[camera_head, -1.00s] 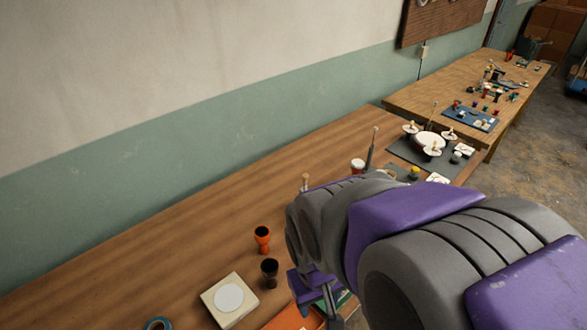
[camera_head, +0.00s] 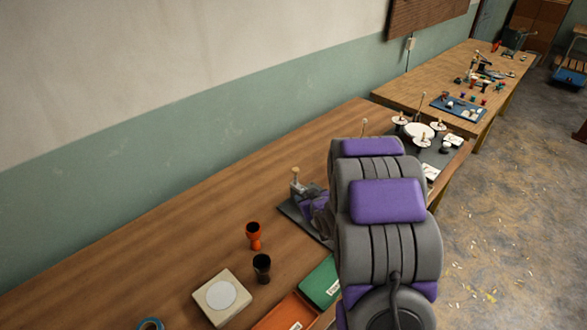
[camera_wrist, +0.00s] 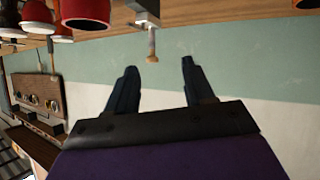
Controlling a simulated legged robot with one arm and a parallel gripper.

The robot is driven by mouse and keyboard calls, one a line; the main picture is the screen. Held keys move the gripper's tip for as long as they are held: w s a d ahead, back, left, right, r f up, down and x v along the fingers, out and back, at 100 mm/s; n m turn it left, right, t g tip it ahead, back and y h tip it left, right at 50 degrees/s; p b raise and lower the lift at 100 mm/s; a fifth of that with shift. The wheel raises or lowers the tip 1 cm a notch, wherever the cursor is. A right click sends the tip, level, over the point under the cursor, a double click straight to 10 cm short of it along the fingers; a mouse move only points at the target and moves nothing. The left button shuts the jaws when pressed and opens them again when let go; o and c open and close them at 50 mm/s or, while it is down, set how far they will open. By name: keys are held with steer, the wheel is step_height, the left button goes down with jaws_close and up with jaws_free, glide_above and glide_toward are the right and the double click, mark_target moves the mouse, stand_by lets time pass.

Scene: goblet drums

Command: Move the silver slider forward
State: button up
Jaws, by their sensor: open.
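A small silver slider (camera_head: 298,188) with a wooden-knobbed handle stands on a dark plate (camera_head: 290,213) on the near table, just left of my arm in the head view. In the upside-down wrist view, a silver block (camera_wrist: 146,8) carries a thin rod with a round wooden knob (camera_wrist: 151,58). My gripper (camera_wrist: 159,65) is open, its two dark fingers on either side of the knob in the picture. Whether they touch it cannot be told. In the head view my arm hides most of the gripper and part of the plate.
An orange goblet (camera_head: 254,234), a dark goblet (camera_head: 262,267) and a cream box (camera_head: 222,297) stand left of my arm. An orange tray (camera_head: 290,313) and a green tray (camera_head: 321,283) lie near the front edge. A drum set (camera_head: 419,131) stands beyond.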

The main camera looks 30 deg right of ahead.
steer(key=w+d+f+t+b, duration=0.1)
steer(key=w+t, duration=0.1)
steer(key=w, duration=0.4)
steer(key=w+d+f+m+t+b, duration=0.1)
steer(key=w+t, duration=0.1)
steer(key=w, duration=0.4)
steer(key=w+d+f+t+b, duration=0.1)
steer(key=w+d, duration=0.1)
steer(key=w, duration=0.4)
steer(key=shift+t, duration=0.4)
steer(key=shift+c, duration=0.3)
jaws_close()
